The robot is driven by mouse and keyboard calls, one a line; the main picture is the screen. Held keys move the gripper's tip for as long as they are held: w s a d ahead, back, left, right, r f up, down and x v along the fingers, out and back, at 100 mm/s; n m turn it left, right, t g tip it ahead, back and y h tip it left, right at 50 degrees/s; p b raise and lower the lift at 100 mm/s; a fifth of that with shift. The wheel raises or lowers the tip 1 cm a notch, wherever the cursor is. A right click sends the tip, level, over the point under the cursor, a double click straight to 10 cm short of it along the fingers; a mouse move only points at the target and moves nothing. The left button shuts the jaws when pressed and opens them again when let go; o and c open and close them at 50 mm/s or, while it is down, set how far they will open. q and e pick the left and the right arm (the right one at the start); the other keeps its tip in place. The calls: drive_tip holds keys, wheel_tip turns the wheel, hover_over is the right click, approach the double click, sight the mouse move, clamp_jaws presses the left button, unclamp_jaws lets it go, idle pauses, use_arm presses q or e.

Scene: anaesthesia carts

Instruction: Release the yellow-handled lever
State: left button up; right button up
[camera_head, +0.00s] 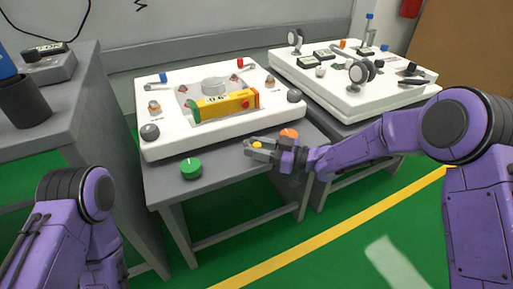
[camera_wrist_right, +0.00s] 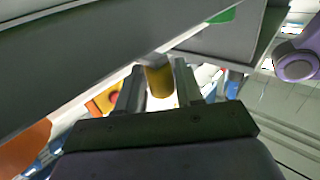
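The yellow handle (camera_head: 257,145) of the lever shows as a small spot between the fingers of my right gripper (camera_head: 262,149), at the front right edge of the near table. In the right wrist view the handle (camera_wrist_right: 159,82) is a short yellow cylinder between the two dark fingers (camera_wrist_right: 159,86). It fills nearly all of the gap, and the fingers appear closed on its sides. The rest of the lever is hidden by the gripper and the table edge. My left gripper is outside the head view; only part of my left arm shows at lower left.
A white cart tray (camera_head: 158,112) holds a yellow meter (camera_head: 226,106) and several knobs. A green knob (camera_head: 191,168) sits on the front table ledge. An orange knob (camera_head: 289,133) is just behind my right gripper. A second white tray (camera_head: 290,70) stands at right.

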drive_tip(key=shift+o, duration=0.6)
drive_tip(key=shift+d, duration=0.1)
drive_tip(key=p+v, duration=0.2)
drive_tip(key=v, duration=0.8)
drive_tip(key=shift+d+p, duration=0.2)
drive_tip(key=shift+p, duration=0.2)
